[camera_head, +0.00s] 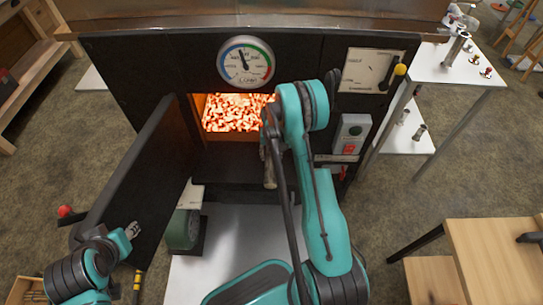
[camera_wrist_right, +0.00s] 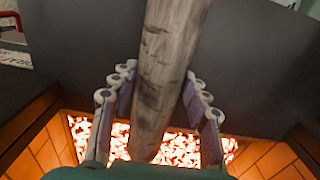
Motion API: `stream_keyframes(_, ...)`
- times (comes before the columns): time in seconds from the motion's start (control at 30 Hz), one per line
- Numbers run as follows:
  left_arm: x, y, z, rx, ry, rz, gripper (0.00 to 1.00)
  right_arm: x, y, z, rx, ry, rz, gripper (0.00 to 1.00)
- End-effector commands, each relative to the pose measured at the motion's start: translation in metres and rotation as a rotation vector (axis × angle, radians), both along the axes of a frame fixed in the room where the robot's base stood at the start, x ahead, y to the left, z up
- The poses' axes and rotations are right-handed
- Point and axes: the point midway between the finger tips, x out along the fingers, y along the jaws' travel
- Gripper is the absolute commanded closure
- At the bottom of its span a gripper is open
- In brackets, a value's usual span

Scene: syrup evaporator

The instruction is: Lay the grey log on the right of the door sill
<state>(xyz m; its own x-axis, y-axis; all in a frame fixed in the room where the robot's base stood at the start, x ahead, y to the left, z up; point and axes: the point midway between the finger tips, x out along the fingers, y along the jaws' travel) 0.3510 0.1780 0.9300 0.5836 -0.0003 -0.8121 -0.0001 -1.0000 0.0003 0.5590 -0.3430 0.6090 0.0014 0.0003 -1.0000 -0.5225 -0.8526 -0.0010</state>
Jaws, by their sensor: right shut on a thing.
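The grey log (camera_wrist_right: 165,75) runs lengthwise between the two fingers of my right gripper (camera_wrist_right: 158,80) in the right wrist view, and the gripper is shut on it. In the head view a small part of the log (camera_head: 270,175) shows below the right gripper (camera_head: 271,135), in front of the firebox opening. The door sill (camera_head: 235,170) is the dark ledge under the opening; my right arm hides its right part. I cannot tell if the log touches it. My left gripper (camera_head: 132,230) is by the open door at the left; its jaw opening is unclear.
The black firebox door (camera_head: 140,180) stands open to the left. Glowing embers (camera_head: 235,113) fill the opening. A gauge (camera_head: 245,62) sits above, and a switch box (camera_head: 351,134) is at the right. A green round object (camera_head: 182,229) stands below the sill at the left.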

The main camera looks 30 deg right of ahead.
Motion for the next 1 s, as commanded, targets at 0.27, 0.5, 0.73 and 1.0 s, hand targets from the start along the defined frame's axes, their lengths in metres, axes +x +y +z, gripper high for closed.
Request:
stream_keyframes(0.27,0.000,0.000,0.000,0.000,0.000,0.000,0.63,0.000,0.000,0.000,0.000,0.000,0.000,0.30)
stream_keyframes(0.5,0.001,0.000,0.000,0.000,0.002,0.000,0.63,0.000,0.000,0.007,0.000,0.000,0.000,0.30)
stream_keyframes(0.73,0.001,0.000,0.000,0.000,0.002,0.000,0.63,-0.001,0.000,0.045,-0.001,-0.001,0.000,0.30)
stream_keyframes(1.0,0.001,0.000,0.000,0.000,0.001,0.000,0.63,-0.001,0.000,0.075,-0.001,-0.001,0.000,0.30)
